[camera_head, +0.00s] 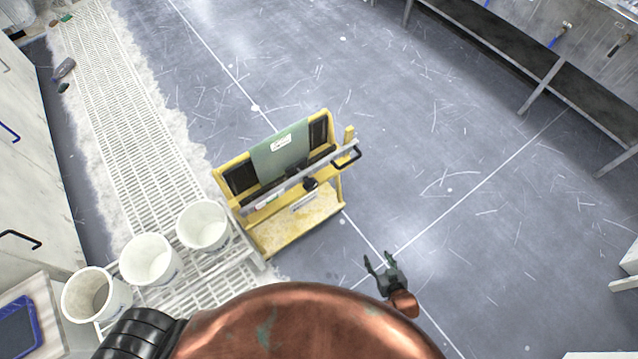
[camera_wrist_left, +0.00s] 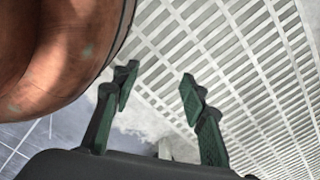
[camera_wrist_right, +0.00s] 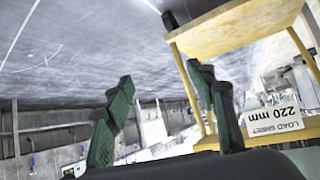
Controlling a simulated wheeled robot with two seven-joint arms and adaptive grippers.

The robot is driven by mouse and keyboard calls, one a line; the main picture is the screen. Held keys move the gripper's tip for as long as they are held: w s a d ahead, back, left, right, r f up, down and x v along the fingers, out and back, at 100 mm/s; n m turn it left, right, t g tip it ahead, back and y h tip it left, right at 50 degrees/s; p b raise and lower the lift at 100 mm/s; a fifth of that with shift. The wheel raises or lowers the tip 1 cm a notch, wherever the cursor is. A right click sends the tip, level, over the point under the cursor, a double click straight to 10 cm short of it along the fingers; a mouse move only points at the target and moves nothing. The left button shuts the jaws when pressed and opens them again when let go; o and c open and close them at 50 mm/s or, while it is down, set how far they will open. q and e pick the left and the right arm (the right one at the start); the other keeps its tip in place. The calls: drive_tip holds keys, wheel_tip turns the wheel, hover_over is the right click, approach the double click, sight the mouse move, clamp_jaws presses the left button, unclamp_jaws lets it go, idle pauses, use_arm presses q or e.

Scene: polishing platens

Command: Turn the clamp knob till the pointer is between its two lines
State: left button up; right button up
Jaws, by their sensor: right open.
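A yellow stand (camera_head: 290,232) holds a grey-green plate (camera_head: 270,160) with a silver clamp bar (camera_head: 322,170) across its front. A small black knob (camera_head: 310,184) sits at the middle of the bar. The pointer and its two lines are too small to tell. My right gripper (camera_head: 377,262) is open and empty, to the right of the stand and nearer to me. In the right wrist view its fingers (camera_wrist_right: 160,78) are apart, with the yellow frame (camera_wrist_right: 245,22) beyond. My left gripper (camera_wrist_left: 160,78) is open and empty over white grating, seen only in the left wrist view.
White buckets (camera_head: 150,259) stand in a row on the grating (camera_head: 120,120) left of the stand. A label reading 220 mm (camera_wrist_right: 278,120) shows upside down. Floor right of the stand is clear; a steel bench (camera_head: 560,85) is far right.

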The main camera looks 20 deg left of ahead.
drive_tip(key=w+a+r+n+t+y+b, duration=0.2)
drive_tip(key=w+a+r+y+b, duration=0.35)
drive_tip(key=a+r, duration=0.75)
drive_tip(key=n+y+b, duration=0.2)
drive_tip(key=n+y, duration=0.1)
drive_tip(key=y, duration=0.1)
approach(313, 188)
drive_tip(key=x, duration=0.4)
drive_tip(key=shift+a+r, duration=0.15)
drive_tip(key=shift+a, duration=0.05)
drive_tip(key=b+x, duration=0.1)
drive_tip(key=x, duration=0.5)
drive_tip(key=shift+d+b, duration=0.1)
drive_tip(key=shift+b, duration=0.3)
use_arm(q)
drive_tip(key=w+d+r, duration=0.2)
drive_tip(key=w+r, duration=0.5)
drive_tip(key=r, duration=0.3)
drive_tip(key=shift+w+d, duration=0.2)
drive_tip(key=shift+w, duration=0.1)
use_arm(e)
drive_tip(key=shift+w+a, duration=0.3)
drive_tip(key=shift+c, duration=0.4)
drive_tip(key=c, duration=1.1)
